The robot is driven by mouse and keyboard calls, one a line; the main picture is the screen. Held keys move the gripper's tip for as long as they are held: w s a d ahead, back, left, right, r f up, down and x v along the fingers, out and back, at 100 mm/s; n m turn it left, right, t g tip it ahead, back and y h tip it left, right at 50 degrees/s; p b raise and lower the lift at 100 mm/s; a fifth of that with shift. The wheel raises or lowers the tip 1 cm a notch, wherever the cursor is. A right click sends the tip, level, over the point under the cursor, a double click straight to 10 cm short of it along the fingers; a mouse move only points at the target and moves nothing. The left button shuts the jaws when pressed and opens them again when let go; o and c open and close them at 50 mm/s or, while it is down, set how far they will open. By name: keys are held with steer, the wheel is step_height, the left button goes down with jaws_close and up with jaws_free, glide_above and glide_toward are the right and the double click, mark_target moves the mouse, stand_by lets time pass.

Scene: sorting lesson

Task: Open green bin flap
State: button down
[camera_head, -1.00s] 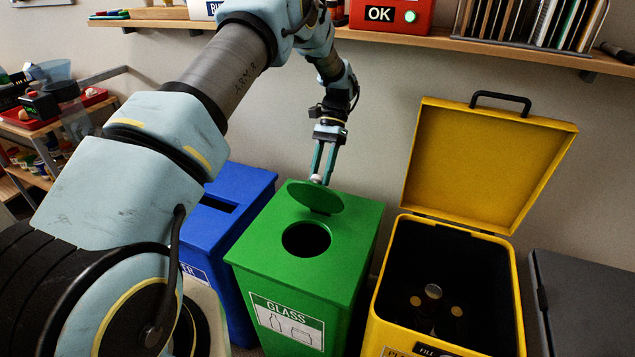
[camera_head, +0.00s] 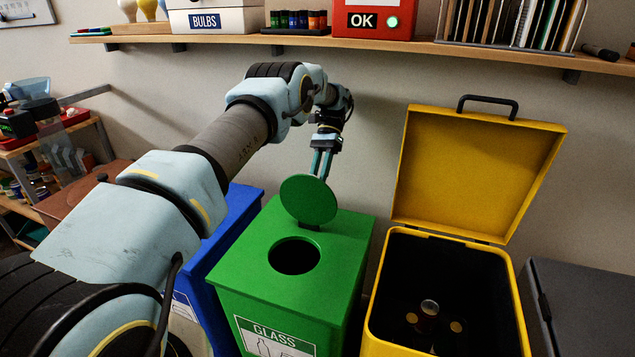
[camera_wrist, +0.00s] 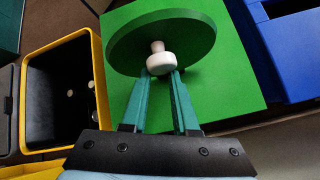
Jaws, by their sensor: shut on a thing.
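The green glass bin (camera_head: 345,248) stands in the middle of the head view, with a round dark hole in its top. Its round green flap (camera_head: 308,200) is tilted up on its hinge behind the hole, leaving the hole uncovered. In the wrist view the flap (camera_wrist: 165,35) shows with a white knob (camera_wrist: 161,62) on it. My gripper (camera_wrist: 161,80) is shut on the knob, one teal finger on each side. In the head view my gripper (camera_head: 320,172) is behind the flap, which hides the fingertips and the knob.
A blue bin (camera_head: 236,215) stands close on the left. A yellow bin (camera_head: 392,268) with its lid raised stands on the right, with a few items inside. A dark grey bin (camera_head: 585,300) is at far right. A shelf (camera_head: 400,44) with boxes runs along the wall above.

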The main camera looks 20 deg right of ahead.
steer(key=shift+w+a+r, duration=0.25)
steer(key=shift+w+a, duration=0.15)
steer(key=shift+w, duration=0.1)
steer(key=c, duration=1)
jaws_free()
steer(key=shift+a, duration=0.1)
steer(key=o, duration=0.5)
steer(key=shift+c, duration=0.2)
steer(key=shift+o, duration=0.5)
steer(key=shift+s+f, duration=0.1)
steer(key=shift+s, duration=0.05)
steer(key=shift+d, duration=0.2)
steer(key=shift+s, duration=0.1)
